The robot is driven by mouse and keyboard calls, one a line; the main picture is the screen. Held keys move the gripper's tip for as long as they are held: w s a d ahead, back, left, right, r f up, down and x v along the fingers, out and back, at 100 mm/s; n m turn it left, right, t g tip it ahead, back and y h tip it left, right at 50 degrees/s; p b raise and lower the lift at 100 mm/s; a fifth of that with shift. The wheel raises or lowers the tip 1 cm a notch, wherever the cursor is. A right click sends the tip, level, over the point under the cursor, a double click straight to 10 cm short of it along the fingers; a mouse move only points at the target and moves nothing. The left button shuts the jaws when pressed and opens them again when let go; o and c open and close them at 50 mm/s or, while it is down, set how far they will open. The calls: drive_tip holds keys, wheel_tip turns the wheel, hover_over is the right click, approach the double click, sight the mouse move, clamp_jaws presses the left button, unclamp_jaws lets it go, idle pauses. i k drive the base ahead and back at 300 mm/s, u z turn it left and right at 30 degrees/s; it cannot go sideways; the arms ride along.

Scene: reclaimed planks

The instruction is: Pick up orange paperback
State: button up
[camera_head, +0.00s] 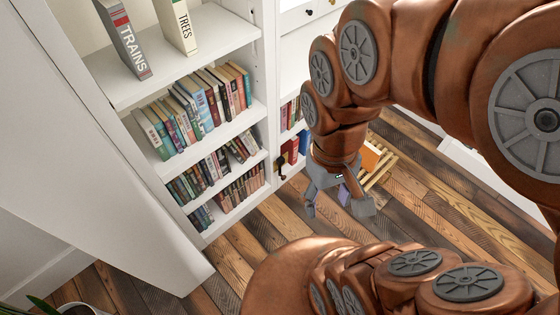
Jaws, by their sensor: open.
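An orange flat thing (370,157), which looks like the orange paperback, shows just right of my wrist. It lies on or in a slatted light-wood rack or crate (381,174) on the floor. My wrist hides its left part, so I cannot tell its full shape. My gripper (338,207) points down, open, with its grey fingers spread and nothing seen between them. In the picture it is below and left of the orange thing, apart from it.
A white bookcase (197,66) on the left holds rows of books (195,105), with two upright grey and white volumes on top. Red and blue books (290,150) stand in the neighbouring unit. The plank floor (290,222) is clear below my gripper. A plant pot (78,308) is at bottom left.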

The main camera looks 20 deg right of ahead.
sight(371, 155)
drive_tip(key=z, duration=1.45)
drive_tip(key=k, duration=0.5)
drive_tip(key=z, duration=1.15)
drive_tip(key=i, duration=1.15)
drive_tip(key=u, duration=2.2)
drive_tip(key=i, duration=0.1)
drive_tip(key=u, duration=0.1)
